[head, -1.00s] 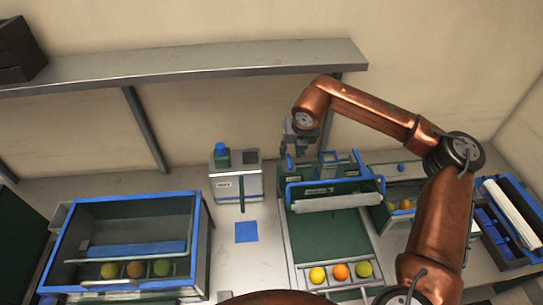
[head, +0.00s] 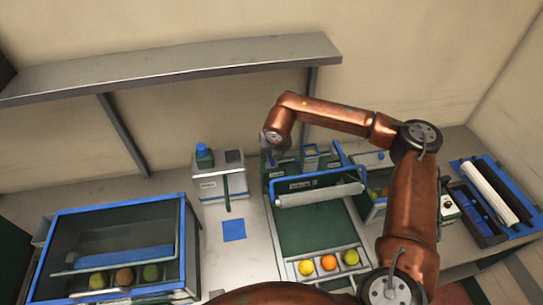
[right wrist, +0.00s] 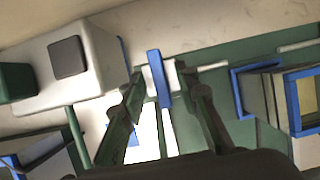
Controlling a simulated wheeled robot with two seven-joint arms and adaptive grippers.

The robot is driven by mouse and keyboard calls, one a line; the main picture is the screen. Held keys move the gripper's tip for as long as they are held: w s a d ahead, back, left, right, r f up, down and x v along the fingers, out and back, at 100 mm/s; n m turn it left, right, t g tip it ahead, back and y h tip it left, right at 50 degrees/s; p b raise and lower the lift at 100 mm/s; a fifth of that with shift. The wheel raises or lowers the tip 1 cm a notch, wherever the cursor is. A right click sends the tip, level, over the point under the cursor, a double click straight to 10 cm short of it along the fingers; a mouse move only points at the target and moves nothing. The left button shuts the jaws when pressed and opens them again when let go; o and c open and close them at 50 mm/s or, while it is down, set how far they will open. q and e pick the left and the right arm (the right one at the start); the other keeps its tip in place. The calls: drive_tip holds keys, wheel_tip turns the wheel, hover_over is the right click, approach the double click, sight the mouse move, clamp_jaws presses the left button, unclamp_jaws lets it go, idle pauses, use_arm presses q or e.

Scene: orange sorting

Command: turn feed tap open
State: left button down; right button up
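My right gripper (head: 273,148) is low at the back left of the green sorting machine (head: 316,228). The right wrist view shows its two dark fingers (right wrist: 161,88) spread apart, one on each side of a blue lever (right wrist: 157,72) on a white mount. The lever looks like the feed tap's handle. There is a visible gap on both sides, and I cannot tell whether either finger touches it. In the head view the gripper and wrist largely hide the lever. My left gripper is not in view.
A blue-edged bin (head: 183,240) with fruit is at left. Fruit lies at the machine's front (head: 328,263). A shelf (head: 170,66) spans the back wall. A blue square (head: 233,230) marks clear bench.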

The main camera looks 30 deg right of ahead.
drive_tip(key=shift+c, duration=0.4)
clamp_jaws()
drive_tip(key=shift+n, duration=0.3)
drive_tip(key=shift+d+f+n+y+b, duration=0.15)
drive_tip(key=shift+n+y+b, duration=0.45)
drive_tip(key=shift+n+b, duration=0.25)
drive_tip(key=n+y+b, duration=0.1)
drive_tip(key=n, duration=0.2)
drive_tip(key=shift+n, duration=0.35)
drive_tip(key=n+y, duration=0.1)
drive_tip(key=n, duration=0.2)
drive_tip(key=n+g+y+b, duration=0.1)
drive_tip(key=n, duration=0.2)
drive_tip(key=shift+w+d, duration=0.15)
drive_tip(key=n+g, duration=0.1)
drive_tip(key=n, duration=0.2)
drive_tip(key=n+g+y, duration=0.1)
drive_tip(key=n, duration=0.1)
drive_tip(key=shift+w+n+b, duration=0.1)
drive_tip(key=shift+n+b, duration=0.3)
drive_tip(key=shift+d, duration=0.1)
